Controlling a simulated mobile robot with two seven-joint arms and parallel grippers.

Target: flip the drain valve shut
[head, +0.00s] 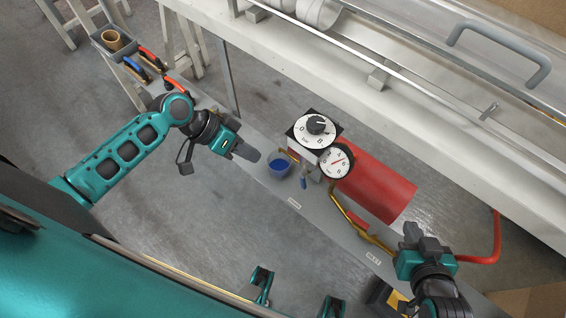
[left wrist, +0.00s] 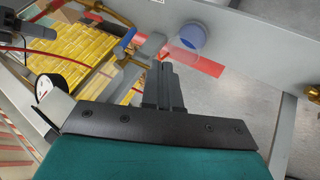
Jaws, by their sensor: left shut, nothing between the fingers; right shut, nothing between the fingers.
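The drain valve's small blue lever (head: 304,183) sits just below the gauge, to the right of a blue cup (head: 279,166). In the left wrist view the lever (left wrist: 129,38) lies at a slant on a brass fitting, and the cup (left wrist: 193,37) is to its right. My left gripper (head: 250,154) is shut and empty, to the left of the cup and apart from the lever. Its shut fingers (left wrist: 167,68) show below the lever and cup in the wrist view. My right gripper (head: 412,232) is shut and empty, right of the brass pipe.
A red tank (head: 378,181) stands right of the pressure gauge (head: 336,162) and the black-and-white dial box (head: 314,129). A brass pipe (head: 352,212) runs below the tank. A grey bin (head: 115,43) and several tools are at the upper left.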

